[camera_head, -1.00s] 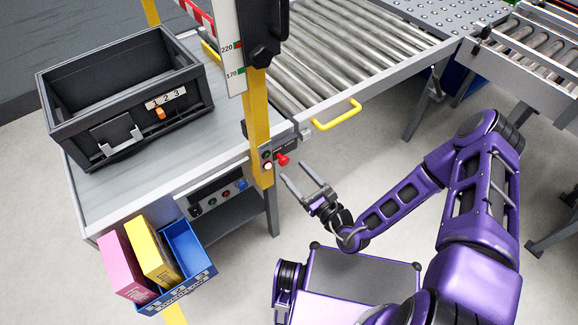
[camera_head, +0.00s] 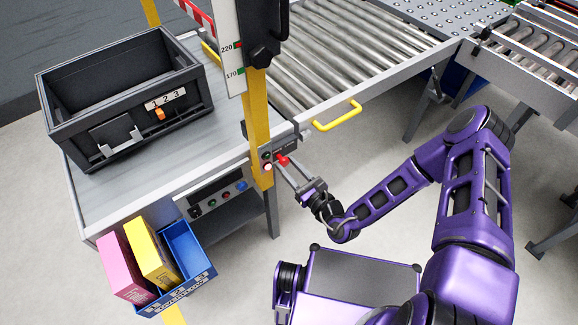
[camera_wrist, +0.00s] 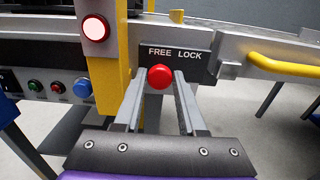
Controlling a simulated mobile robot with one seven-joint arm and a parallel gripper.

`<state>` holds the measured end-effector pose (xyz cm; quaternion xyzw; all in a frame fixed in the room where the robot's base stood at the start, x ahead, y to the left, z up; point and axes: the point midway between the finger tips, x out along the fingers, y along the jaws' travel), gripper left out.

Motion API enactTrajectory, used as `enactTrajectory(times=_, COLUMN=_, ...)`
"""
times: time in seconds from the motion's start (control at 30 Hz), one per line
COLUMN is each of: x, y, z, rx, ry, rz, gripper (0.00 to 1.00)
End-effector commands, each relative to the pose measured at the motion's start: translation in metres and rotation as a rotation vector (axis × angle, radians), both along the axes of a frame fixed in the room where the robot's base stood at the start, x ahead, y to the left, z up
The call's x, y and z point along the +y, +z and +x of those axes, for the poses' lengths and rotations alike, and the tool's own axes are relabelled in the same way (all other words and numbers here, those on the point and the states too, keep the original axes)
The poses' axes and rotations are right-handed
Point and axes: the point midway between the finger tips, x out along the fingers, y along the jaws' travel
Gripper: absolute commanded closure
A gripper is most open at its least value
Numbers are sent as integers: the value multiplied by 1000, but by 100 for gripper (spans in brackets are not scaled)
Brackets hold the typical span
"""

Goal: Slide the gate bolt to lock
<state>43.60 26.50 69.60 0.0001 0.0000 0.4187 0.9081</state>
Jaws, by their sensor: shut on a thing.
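The gate bolt's red knob (camera_wrist: 160,77) stands out from a dark plate (camera_wrist: 186,62) lettered FREE and LOCK. In the wrist view the knob is under the word FREE, left of LOCK. In the head view the knob (camera_head: 283,160) is just right of the yellow post. My gripper (camera_head: 284,164) reaches it from the lower right, its two long grey fingers shut on the knob, one on each side, as the wrist view (camera_wrist: 160,82) also shows. The bolt's shaft behind the knob is hidden.
A yellow post (camera_head: 258,120) stands close left of the knob, with a lit lamp (camera_wrist: 95,28) on its box. A yellow handle (camera_head: 338,116) sticks out on the right. Below left are a button panel (camera_head: 215,195) and a blue bin (camera_head: 190,250).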

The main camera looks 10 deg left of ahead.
Motion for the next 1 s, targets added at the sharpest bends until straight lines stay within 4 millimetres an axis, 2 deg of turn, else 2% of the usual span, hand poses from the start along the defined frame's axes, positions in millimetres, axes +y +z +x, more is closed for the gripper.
enactTrajectory(times=0.17, x=-2, y=0, z=3, rx=-2, ry=-1, rz=-1, gripper=100)
enactTrajectory(times=0.4, x=-27, y=0, z=31, rx=-3, ry=-5, rz=-1, gripper=100)
enactTrajectory(times=0.73, x=-31, y=0, z=36, rx=-2, ry=-7, rz=-2, gripper=100)
enactTrajectory(times=0.77, x=-32, y=0, z=36, rx=-2, ry=-8, rz=-2, gripper=57)
enactTrajectory(times=0.9, x=-31, y=0, z=36, rx=-2, ry=-7, rz=-2, gripper=32)
enactTrajectory(times=1.0, x=-30, y=0, z=35, rx=-2, ry=-5, rz=-1, gripper=31)
